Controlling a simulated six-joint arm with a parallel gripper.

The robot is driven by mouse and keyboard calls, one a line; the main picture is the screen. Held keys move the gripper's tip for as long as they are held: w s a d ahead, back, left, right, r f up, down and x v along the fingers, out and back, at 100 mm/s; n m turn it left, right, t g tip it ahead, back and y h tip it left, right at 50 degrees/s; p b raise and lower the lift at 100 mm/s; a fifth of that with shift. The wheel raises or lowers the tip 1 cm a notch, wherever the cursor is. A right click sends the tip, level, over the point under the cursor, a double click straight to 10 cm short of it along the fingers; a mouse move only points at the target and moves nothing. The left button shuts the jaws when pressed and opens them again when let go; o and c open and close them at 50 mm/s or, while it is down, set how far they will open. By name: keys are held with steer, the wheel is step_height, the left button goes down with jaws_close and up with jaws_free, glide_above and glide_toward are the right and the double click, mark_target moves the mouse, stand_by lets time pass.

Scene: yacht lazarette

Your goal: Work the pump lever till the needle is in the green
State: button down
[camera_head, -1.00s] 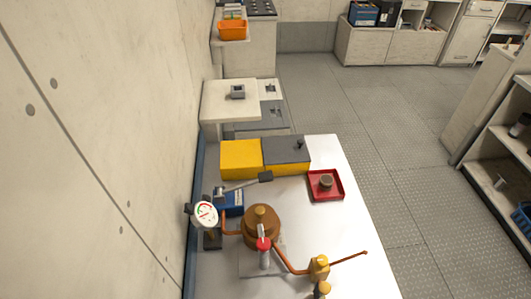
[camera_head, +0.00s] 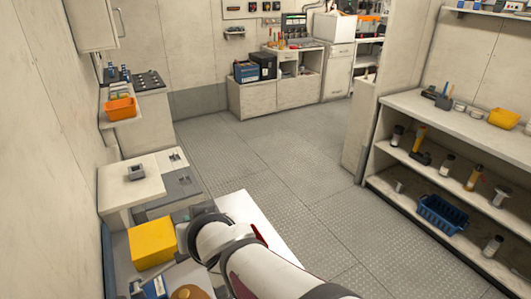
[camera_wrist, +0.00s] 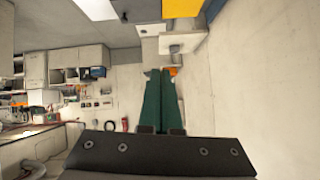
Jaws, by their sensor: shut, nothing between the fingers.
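In the head view my arm reaches over the white worktop (camera_head: 262,215) from the bottom. The blue pump body (camera_head: 155,288) and the brown dome (camera_head: 190,293) are only partly in frame at the bottom edge. The pump lever and the gauge with its needle do not show now, so the reading cannot be seen. My gripper (camera_wrist: 161,74) shows in the wrist view as two long green fingers close together, shut and empty. It touches nothing that I can make out.
A yellow box (camera_head: 152,243) stands on the worktop left of my arm. An orange bin (camera_head: 120,108) is on a counter farther back. Shelves with a blue basket (camera_head: 441,216) stand at the right. The floor (camera_head: 270,150) between is clear.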

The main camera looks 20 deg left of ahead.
steer(key=s+a+f+n+h, duration=0.2)
steer(key=s+a+f+h, duration=0.1)
steer(key=a+f, duration=0.1)
steer(key=shift+s+a+f+n, duration=0.15)
steer(key=shift+a+f+n, duration=0.15)
steer(key=shift+f, duration=0.55)
steer(key=s+d+f+x, duration=0.1)
steer(key=d+f+x, duration=0.1)
steer(key=x, duration=1)
steer(key=shift+w+f, duration=0.25)
steer(key=shift+w, duration=0.05)
steer(key=shift+a, duration=0.1)
